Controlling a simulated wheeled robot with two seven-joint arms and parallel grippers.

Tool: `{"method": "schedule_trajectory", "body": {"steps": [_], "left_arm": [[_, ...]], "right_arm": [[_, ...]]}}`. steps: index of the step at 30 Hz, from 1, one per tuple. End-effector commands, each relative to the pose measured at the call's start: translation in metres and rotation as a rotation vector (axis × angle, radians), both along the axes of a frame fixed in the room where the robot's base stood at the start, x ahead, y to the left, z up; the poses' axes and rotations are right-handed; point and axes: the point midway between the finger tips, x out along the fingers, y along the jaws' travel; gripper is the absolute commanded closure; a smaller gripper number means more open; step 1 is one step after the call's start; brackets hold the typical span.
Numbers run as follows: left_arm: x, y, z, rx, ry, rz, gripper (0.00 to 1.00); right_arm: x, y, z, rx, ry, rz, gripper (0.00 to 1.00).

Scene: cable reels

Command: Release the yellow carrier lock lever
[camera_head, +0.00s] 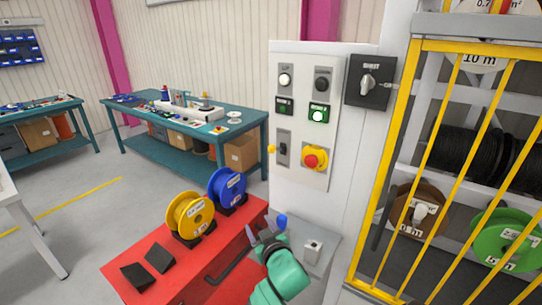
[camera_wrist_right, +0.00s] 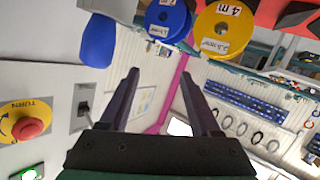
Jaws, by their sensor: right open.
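A small yellow knob (camera_head: 271,149) shows at the left edge of the cabinet's control panel, level with a dark switch; I cannot tell whether it is the carrier lock lever. My right gripper (camera_head: 266,238) is low in front of the cabinet, near the right end of the red bench, below and apart from the knob. In the right wrist view its two dark fingers (camera_wrist_right: 160,80) are apart with nothing between them. A blue knob (camera_head: 282,220) stands close beside the gripper; it also shows in the right wrist view (camera_wrist_right: 98,40), left of the fingers. My left gripper is out of view.
The red bench (camera_head: 135,262) carries a yellow reel (camera_head: 190,215), a blue reel (camera_head: 228,187) and black blocks. The white cabinet panel (camera_head: 305,170) has a red stop button (camera_head: 313,158) and switches. A yellow barred guard (camera_head: 385,200) with reels behind it stands at right.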

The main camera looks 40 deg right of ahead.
Motion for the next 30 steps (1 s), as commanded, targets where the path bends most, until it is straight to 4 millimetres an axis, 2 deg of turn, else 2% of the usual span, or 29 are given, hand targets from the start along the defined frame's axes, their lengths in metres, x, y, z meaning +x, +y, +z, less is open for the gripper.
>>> {"method": "schedule_trajectory", "body": {"steps": [1,3,6,8,11,14,24,30], "left_arm": [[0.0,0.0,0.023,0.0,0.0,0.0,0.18],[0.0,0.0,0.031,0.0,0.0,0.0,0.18],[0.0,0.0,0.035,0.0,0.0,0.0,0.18],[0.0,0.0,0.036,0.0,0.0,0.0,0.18],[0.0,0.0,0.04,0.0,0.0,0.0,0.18],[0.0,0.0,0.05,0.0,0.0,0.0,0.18],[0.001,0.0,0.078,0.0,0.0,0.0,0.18],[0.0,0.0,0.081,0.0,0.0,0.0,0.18]], "right_arm": [[-0.009,-0.015,0.071,-0.018,-0.087,-0.05,0.36],[-0.026,-0.03,0.13,-0.041,-0.179,-0.11,0.36],[-0.044,-0.043,0.174,-0.06,-0.253,-0.161,0.36],[-0.047,-0.046,0.183,-0.065,-0.269,-0.172,0.36],[-0.038,-0.05,0.184,-0.067,-0.271,-0.173,0.36],[-0.02,-0.06,0.187,-0.066,-0.272,-0.173,0.36],[0.058,-0.101,0.185,-0.064,-0.271,-0.17,0.36],[0.079,-0.113,0.181,-0.064,-0.271,-0.17,0.36]]}}
